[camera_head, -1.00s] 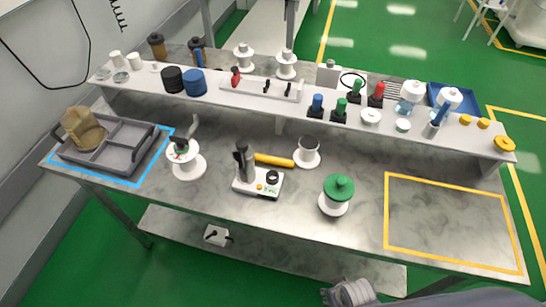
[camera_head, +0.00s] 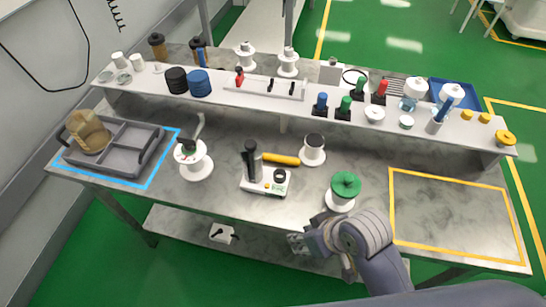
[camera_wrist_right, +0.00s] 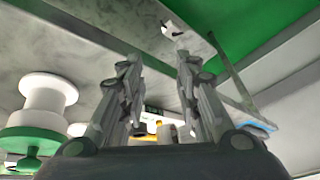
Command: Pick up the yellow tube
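The yellow tube (camera_head: 281,159) lies on the marble tabletop, between the white device with a dark grey upright part (camera_head: 264,180) and a white spool-like holder with a dark top (camera_head: 313,150). My right gripper (camera_head: 300,243) is at the table's front edge, left of and below the green-topped white spool (camera_head: 344,192), well apart from the tube. In the right wrist view, its two fingers (camera_wrist_right: 157,72) are spread with nothing between them. A small yellowish patch shows low behind the fingers there; I cannot tell whether it is the tube. My left gripper is not in view.
A grey divided tray (camera_head: 118,157) with a tan object stands at left inside a blue outline. A white spool with a handle (camera_head: 194,161) stands beside it. A raised shelf (camera_head: 300,113) with many items runs along the back. The yellow-outlined area (camera_head: 455,215) at right is clear.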

